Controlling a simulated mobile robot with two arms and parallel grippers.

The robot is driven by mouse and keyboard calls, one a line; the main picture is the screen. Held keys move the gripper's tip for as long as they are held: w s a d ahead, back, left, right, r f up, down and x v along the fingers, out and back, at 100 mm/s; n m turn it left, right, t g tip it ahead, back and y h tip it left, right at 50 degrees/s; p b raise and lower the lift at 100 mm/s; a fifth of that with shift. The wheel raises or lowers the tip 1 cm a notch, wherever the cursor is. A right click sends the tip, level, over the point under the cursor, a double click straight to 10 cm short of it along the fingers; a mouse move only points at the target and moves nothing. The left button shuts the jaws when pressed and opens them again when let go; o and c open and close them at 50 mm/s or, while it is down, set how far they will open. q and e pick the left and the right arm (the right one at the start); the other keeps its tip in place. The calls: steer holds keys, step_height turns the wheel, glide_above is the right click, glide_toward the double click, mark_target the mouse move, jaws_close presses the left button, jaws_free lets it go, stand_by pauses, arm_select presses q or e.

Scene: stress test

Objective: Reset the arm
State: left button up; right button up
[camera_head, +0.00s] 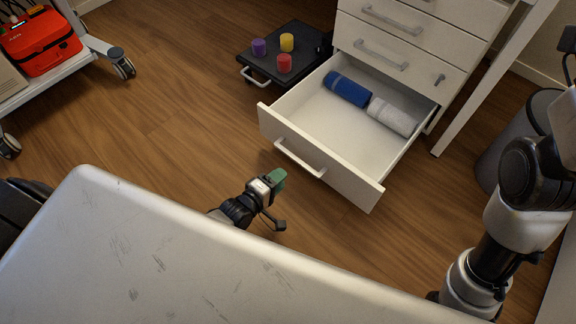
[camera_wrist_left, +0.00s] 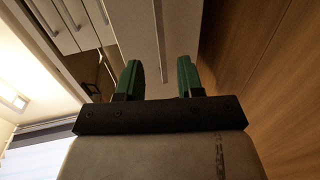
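My left gripper (camera_head: 278,180) shows just beyond the edge of my pale body in the head view, below and left of the open drawer (camera_head: 276,133). Its two green fingers stand apart in the left wrist view (camera_wrist_left: 158,80), with nothing between them. The white drawer front and its handle (camera_wrist_left: 158,40) show beyond the fingers there. In the head view the gripper appears apart from the drawer handle (camera_head: 300,157). My right arm (camera_head: 500,220) shows at the right edge; its gripper is out of view.
The drawer holds a rolled blue towel (camera_head: 348,89) and a rolled white towel (camera_head: 392,116). A low black platform (camera_head: 262,62) carries purple, yellow and red cylinders. A cart (camera_head: 60,75) with a red case stands upper left. A dark bin (camera_head: 510,135) stands right. Wood floor is clear at left.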

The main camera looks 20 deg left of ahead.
arm_select(q)
steer(key=shift+s+a+r, duration=0.1)
steer(key=shift+s+a, duration=0.05)
steer(key=shift+s, duration=0.3)
